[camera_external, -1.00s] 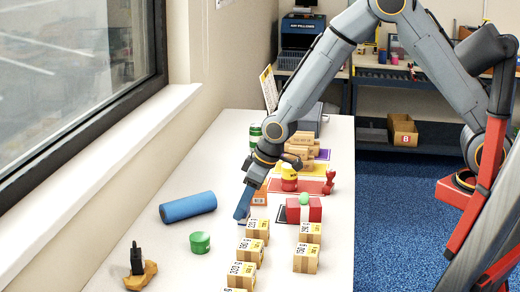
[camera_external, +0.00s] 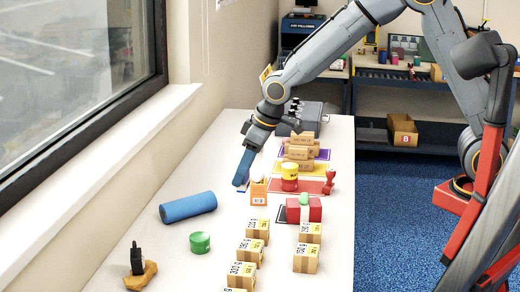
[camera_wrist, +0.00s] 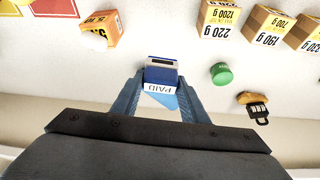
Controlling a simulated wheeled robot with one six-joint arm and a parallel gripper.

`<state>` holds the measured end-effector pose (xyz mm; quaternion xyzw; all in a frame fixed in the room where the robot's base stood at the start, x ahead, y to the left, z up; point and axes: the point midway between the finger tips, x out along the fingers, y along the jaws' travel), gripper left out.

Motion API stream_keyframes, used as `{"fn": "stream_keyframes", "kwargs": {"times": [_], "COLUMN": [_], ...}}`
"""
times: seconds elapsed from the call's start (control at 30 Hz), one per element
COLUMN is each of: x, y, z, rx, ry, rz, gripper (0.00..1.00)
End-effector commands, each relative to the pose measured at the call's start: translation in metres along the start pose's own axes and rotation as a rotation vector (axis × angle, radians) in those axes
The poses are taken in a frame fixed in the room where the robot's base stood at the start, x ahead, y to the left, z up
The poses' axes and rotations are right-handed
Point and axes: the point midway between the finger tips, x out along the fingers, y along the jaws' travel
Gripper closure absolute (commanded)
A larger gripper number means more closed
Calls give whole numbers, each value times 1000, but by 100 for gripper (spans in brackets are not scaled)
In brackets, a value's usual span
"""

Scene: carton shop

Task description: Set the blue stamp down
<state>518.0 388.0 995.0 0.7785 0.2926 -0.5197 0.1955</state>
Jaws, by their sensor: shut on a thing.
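The blue stamp (camera_wrist: 161,74) shows in the wrist view, with a white band reading PAID, between the blue fingers of my gripper (camera_wrist: 158,97). My gripper is shut on it. In the external view my gripper (camera_external: 241,182) points down over the left part of the white table, just left of the orange box. The stamp is hard to tell from the blue fingers there. I cannot tell whether it touches the table.
An orange box (camera_external: 258,191) with a white top stands close to the right of my gripper. A blue roll (camera_external: 188,207), green tub (camera_external: 200,243) and several labelled cartons (camera_external: 256,229) are nearer the camera. A red stamp (camera_external: 329,182) stands on a red mat (camera_external: 312,187).

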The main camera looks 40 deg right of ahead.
Motion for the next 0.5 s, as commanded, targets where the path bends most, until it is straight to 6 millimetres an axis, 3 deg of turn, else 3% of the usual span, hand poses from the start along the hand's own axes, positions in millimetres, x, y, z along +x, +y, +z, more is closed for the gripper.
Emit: {"fn": "stream_keyframes", "kwargs": {"times": [0.17, 0.27, 0.5], "x": [5, 10, 19], "y": [35, 74, 191], "z": [-16, -30, -55], "rx": [65, 137, 334], "ry": [-2, -3, -3], "rz": [25, 53, 133], "gripper": [83, 83, 83]}}
